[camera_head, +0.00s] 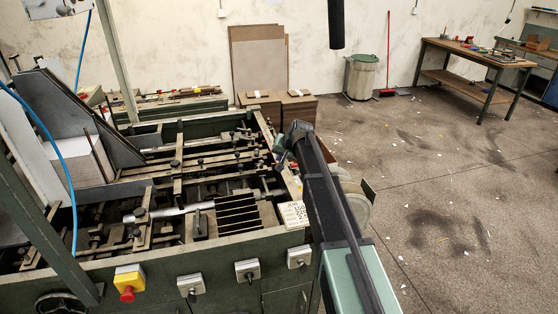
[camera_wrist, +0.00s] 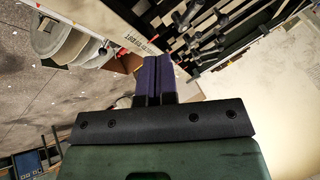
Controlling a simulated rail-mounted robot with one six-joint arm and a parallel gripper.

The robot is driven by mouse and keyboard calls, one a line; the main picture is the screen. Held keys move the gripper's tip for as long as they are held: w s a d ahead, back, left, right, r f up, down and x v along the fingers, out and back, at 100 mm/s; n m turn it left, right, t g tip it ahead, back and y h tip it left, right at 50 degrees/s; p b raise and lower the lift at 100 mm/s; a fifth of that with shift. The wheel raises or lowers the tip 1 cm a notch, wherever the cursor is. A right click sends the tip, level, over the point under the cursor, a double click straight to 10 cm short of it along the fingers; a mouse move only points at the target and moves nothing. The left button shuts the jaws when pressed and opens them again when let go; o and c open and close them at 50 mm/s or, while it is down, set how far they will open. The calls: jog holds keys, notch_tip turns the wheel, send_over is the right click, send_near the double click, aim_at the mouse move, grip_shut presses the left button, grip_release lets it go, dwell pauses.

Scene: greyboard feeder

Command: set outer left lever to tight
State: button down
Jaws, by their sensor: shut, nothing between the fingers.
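My gripper (camera_wrist: 160,68) is shut and empty; its two purple fingers lie side by side in the wrist view. In the head view my arm reaches out to the machine's right side, and its fingers are hard to make out there. The green feeder machine (camera_head: 130,264) fills the left of the head view. Several dark levers with black knobs (camera_wrist: 221,20) show beyond the fingers in the wrist view, apart from them. Similar black knobs (camera_head: 174,163) stand on the machine's bars in the head view. I cannot tell which one is the outer left lever, or its setting.
The front panel has a red stop button (camera_head: 127,293) and several rotary switches (camera_head: 247,270). Cardboard stacks (camera_head: 280,106) stand behind. The floor on the right is mostly clear.

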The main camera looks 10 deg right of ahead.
aim_at(259, 166)
jog(key=w+a+f+b, duration=0.5)
jog(key=f, duration=0.1)
jog(key=shift+w+a+f, duration=0.15)
jog(key=shift+a+f, duration=0.05)
jog(key=shift+f, duration=0.05)
jog(key=shift+d, duration=0.1)
